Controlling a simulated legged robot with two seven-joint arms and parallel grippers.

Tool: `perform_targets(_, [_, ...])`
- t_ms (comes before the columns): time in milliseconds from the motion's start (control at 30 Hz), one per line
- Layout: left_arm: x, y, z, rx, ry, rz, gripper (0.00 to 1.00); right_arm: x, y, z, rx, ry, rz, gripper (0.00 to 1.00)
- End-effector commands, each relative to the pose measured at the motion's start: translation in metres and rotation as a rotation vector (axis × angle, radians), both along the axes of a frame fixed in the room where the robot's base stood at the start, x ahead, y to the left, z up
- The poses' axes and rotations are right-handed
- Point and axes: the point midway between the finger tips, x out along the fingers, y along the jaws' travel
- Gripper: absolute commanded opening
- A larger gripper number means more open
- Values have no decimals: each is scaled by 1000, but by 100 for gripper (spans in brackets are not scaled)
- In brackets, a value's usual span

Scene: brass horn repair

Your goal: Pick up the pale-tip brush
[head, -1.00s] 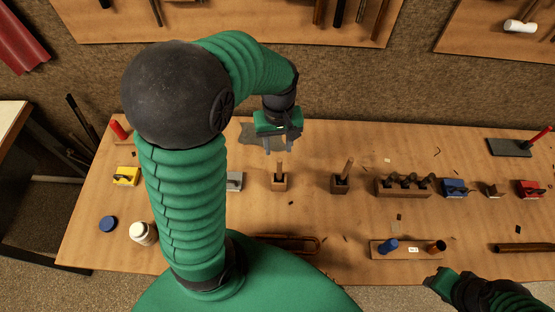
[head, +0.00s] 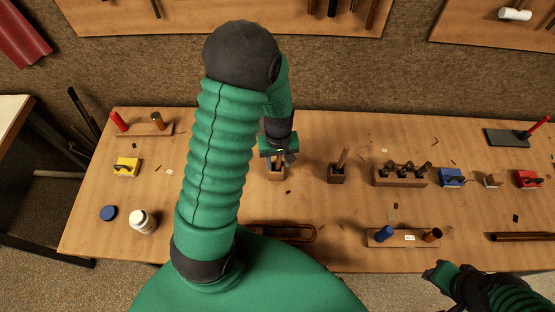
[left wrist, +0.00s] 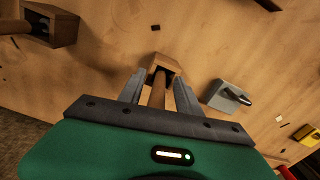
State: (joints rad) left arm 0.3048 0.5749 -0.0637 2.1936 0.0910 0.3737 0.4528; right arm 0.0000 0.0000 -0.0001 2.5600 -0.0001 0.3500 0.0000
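A wooden handle (left wrist: 158,92) stands in a small wooden block (head: 277,174), which also shows in the left wrist view (left wrist: 165,64). Its tip is hidden, so I cannot tell whether it is the pale-tip brush. My left gripper (head: 278,160) is right over this block, with its open fingers (left wrist: 157,84) on either side of the handle and gaps visible. A second handle (head: 343,158) stands in a darker block (head: 338,175) to the right, its tip also hidden. My right gripper (head: 438,272) is at the lower right, its fingers unclear.
A grey block (left wrist: 228,96) with a dark piece stands close beside the gripped-over block. A rack with several dark tools (head: 400,177) is farther right. A white jar (head: 143,221) and a yellow block (head: 127,167) are on the left. Bare table lies between the blocks and rack.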

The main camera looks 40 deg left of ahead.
Motion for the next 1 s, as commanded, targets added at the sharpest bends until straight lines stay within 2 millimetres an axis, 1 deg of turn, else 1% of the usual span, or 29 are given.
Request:
perform_targets(33, [0, 1, 0, -1, 0, 2, 35, 0, 0, 0, 0, 0, 0, 36])
perform_targets(67, [0, 2, 0, -1, 0, 2, 31, 0, 0, 0, 0, 0, 0, 36])
perform_targets(300, [-1, 4, -1, -4, 0, 2, 0, 0, 0, 0, 0, 0, 0, 36])
perform_targets(667, [-1, 3, -1, -2, 3, 2, 0, 0, 0, 0, 0, 0, 0, 36])
perform_targets(767, [0, 3, 2, -2, 2, 2, 0, 0, 0, 0, 0, 0, 0, 36])
perform_targets(867, [1, 3, 18, 0, -2, 1, 0, 0, 0, 1, 0, 0, 0, 36])
perform_targets(1000, [1, 3, 54, 0, -6, 2, 0, 0, 0, 2, 0, 0, 0, 36])
